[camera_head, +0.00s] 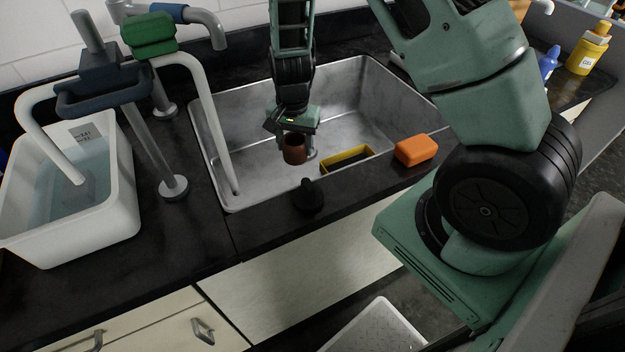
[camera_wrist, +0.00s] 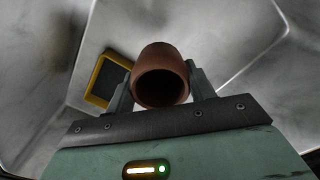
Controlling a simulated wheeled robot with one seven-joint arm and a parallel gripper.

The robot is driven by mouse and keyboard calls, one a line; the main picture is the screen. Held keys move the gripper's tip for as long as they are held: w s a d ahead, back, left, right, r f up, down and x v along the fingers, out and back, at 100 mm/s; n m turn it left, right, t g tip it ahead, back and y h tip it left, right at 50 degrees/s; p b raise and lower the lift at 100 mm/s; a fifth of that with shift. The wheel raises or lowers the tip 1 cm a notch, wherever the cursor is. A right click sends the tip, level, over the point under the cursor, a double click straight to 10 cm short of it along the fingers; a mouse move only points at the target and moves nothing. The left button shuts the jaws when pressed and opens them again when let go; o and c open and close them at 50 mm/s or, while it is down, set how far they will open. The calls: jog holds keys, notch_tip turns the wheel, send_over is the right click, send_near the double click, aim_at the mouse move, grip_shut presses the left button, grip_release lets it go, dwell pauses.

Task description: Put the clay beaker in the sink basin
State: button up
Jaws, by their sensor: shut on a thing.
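The clay beaker (camera_head: 294,149) is reddish brown and hangs in my gripper (camera_head: 292,132), over the sink basin (camera_head: 350,85). In the wrist view the beaker (camera_wrist: 160,78) sits between the two fingers of my gripper (camera_wrist: 160,88), with its dark round opening facing the camera. My gripper is shut on it. The basin is grey metal, and its walls and floor (camera_wrist: 225,50) fill the background of the wrist view. The beaker appears to be apart from the basin floor, but its exact height is hard to tell.
A yellow-framed dark item (camera_head: 346,158) shows inside the basin's near side. An orange block (camera_head: 416,150) and a small black object (camera_head: 308,196) are at the front rim. A white tub of water (camera_head: 70,190) stands left. A white pipe (camera_head: 215,130) reaches into the basin's left side.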

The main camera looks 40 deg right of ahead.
aim_at(297, 163)
notch_tip(297, 163, down, 2)
jog(key=shift+w+d+f+m+b, duration=0.15)
jog(key=shift+m+b, duration=0.15)
jog(key=shift+m, duration=0.2)
jog(key=shift+a+f+m+b, duration=0.1)
jog(key=shift+m+b, duration=0.15)
jog(key=shift+m, duration=0.55)
notch_tip(297, 163, down, 5)
jog(key=shift+d, duration=0.1)
jog(key=shift+f, duration=2.45)
jog(key=shift+f, duration=0.2)
jog(key=o, duration=1)
jog(key=shift+r, duration=0.1)
notch_tip(297, 163, up, 12)
jog(key=shift+r, duration=0.15)
